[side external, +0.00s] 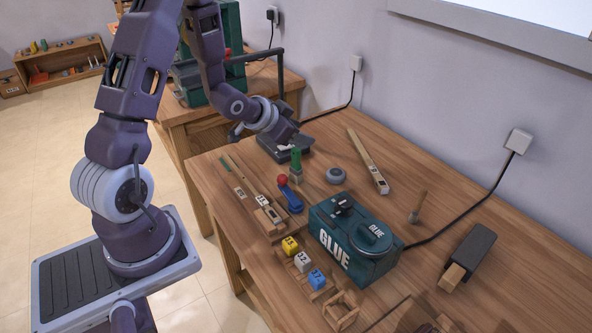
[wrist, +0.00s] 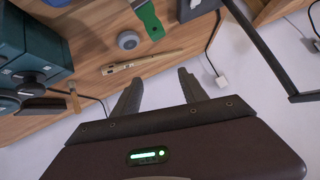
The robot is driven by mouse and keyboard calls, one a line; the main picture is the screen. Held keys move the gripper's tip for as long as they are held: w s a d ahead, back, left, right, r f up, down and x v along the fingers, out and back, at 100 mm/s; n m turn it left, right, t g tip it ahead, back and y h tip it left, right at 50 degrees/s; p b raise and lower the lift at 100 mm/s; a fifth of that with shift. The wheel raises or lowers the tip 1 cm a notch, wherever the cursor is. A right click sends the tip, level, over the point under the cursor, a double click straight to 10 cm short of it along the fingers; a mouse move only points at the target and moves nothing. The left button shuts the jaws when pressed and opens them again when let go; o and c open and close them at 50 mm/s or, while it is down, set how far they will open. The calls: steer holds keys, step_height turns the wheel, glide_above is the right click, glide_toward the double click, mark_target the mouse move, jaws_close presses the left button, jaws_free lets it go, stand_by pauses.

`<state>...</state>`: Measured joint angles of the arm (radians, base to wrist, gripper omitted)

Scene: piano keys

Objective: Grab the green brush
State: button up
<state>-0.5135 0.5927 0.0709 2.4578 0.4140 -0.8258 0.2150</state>
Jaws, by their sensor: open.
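The green brush (side external: 295,160) stands out as a bright green handle near the far end of the workbench, just in front of my gripper in the side external view. In the wrist view the green brush (wrist: 149,18) is at the top edge and partly cut off. My gripper (wrist: 160,90) has its two dark fingers spread apart with nothing between them. In the side external view my gripper (side external: 286,149) is over the bench beside the brush, and its fingers are hard to make out. The brush lies outside the fingers.
A round grey disc (side external: 336,175) and a long wooden tool (side external: 368,160) lie to the right of the brush. A blue tool with a red ball (side external: 290,197) is nearer the camera. The teal glue box (side external: 352,240) stands mid-bench. The wall runs along the back.

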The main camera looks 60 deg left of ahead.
mark_target(294, 155)
steer(key=f, duration=0.2)
steer(key=s+a+f+n+t, duration=0.1)
steer(key=f, duration=0.2)
steer(key=s+a+f+t, duration=0.1)
steer(key=f, duration=0.2)
steer(key=shift+a+f+n, duration=0.1)
steer(key=shift+a+n, duration=0.15)
steer(key=shift+n, duration=0.15)
steer(key=shift+s+a+f+n+t, duration=0.1)
steer(key=shift+s+f+n+t, duration=0.1)
steer(key=shift+s+n+t, duration=0.25)
steer(key=shift+t, duration=0.25)
steer(key=x, duration=0.4)
steer(key=r+x, duration=0.1)
steer(key=x, duration=0.2)
steer(key=shift+w+f, duration=0.1)
steer(key=shift+w, duration=0.15)
jaws_close()
